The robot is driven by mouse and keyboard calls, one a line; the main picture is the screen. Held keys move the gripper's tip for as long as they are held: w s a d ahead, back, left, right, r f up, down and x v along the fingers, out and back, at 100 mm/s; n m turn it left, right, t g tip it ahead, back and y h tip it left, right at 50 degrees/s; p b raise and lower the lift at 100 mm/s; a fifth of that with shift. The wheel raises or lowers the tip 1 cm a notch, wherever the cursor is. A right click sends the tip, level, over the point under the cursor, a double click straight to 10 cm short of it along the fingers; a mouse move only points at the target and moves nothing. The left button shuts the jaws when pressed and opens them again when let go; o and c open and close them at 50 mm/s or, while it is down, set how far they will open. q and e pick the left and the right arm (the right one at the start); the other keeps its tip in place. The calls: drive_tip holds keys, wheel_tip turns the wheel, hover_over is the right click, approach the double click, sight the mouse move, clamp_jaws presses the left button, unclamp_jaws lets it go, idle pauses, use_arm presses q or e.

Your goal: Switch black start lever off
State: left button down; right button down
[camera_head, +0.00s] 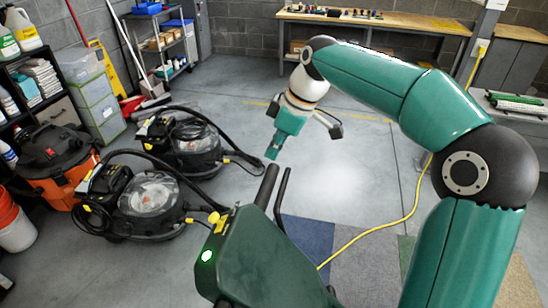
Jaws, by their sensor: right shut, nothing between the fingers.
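A dark green machine (262,262) stands in the foreground with a lit green round light (207,256) on its left side. A thick black handle (266,187) rises from its top. A thinner black lever (283,186) stands beside the handle on its right, tilted and apart from it at the top. My right gripper (272,153) is shut and empty, pointing down just above the top of the handle in the picture. I cannot tell whether it touches the handle. My left gripper is not in view.
Two black floor machines (150,192) with hoses stand at left, near an orange-and-black vacuum (55,160). Shelves line the left wall. A yellow cable (385,228) crosses the floor at right. A workbench (370,22) stands at the back. The middle floor is clear.

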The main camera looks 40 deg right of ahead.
sight(265, 183)
drive_tip(key=x, duration=0.8)
drive_tip(key=shift+s+f, duration=0.1)
drive_tip(key=shift+f, duration=0.05)
drive_tip(key=shift+s+d+f, duration=0.15)
drive_tip(key=shift+d+f, duration=0.05)
drive_tip(key=shift+f, duration=0.1)
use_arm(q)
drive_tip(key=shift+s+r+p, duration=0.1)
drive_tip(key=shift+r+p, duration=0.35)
use_arm(e)
drive_tip(key=s+d, duration=0.2)
drive_tip(key=shift+s+d, duration=0.1)
drive_tip(key=shift+s, duration=0.3)
drive_tip(key=shift+w+f, duration=0.1)
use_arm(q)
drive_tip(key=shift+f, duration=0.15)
